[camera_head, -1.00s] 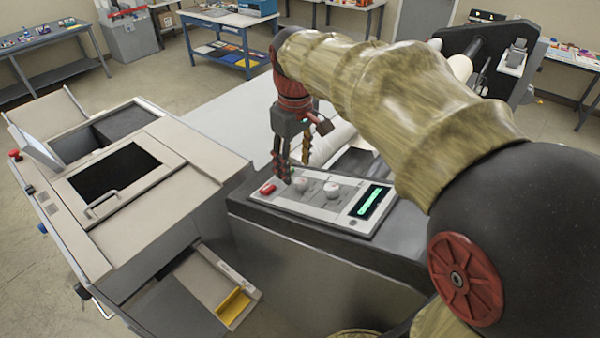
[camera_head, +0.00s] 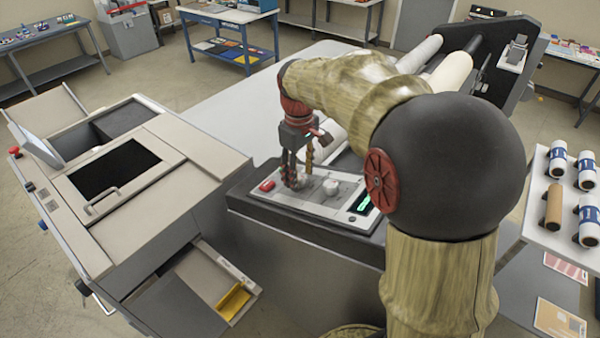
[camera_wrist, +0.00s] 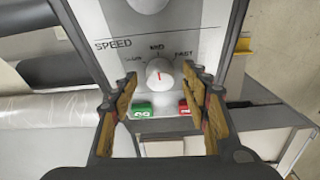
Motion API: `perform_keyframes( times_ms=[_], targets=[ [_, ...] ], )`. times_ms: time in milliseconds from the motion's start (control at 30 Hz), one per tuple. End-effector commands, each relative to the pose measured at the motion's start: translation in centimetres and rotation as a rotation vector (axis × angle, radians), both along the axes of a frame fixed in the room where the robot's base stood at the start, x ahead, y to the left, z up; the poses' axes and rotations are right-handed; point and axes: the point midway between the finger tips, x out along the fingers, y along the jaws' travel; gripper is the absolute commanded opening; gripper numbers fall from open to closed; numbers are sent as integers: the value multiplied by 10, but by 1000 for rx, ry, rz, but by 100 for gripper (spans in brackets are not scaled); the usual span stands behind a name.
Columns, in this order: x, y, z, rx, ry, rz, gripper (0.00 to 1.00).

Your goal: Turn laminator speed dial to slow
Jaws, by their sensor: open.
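The speed dial (camera_wrist: 160,73) is a round white knob with a red pointer line. In the wrist view its pointer aims roughly at MID, between the SLOW label on the left and FAST on the right. My gripper (camera_head: 297,184) is open above the control panel (camera_head: 340,209), its fingers on either side of the dial in the wrist view. I cannot tell whether they touch it. In the head view the fingers partly hide the speed dial. A second white knob (camera_head: 331,187) stands to its right.
A green button (camera_wrist: 143,110) and a red button (camera_wrist: 184,106) sit close to the speed dial. The lit green display (camera_head: 364,202) is at the panel's right. A beige machine (camera_head: 130,180) stands at left, and a table with rolls (camera_head: 556,205) at right.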

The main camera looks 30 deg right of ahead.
Motion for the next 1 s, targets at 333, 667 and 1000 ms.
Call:
perform_keyframes(
  times_ms=[333, 667, 1000],
  targets=[
    [0, 0, -1, 0, 0, 0, 40],
    [0, 0, -1, 0, 0, 0, 21],
    [0, 0, -1, 0, 0, 0, 3]
  ],
)
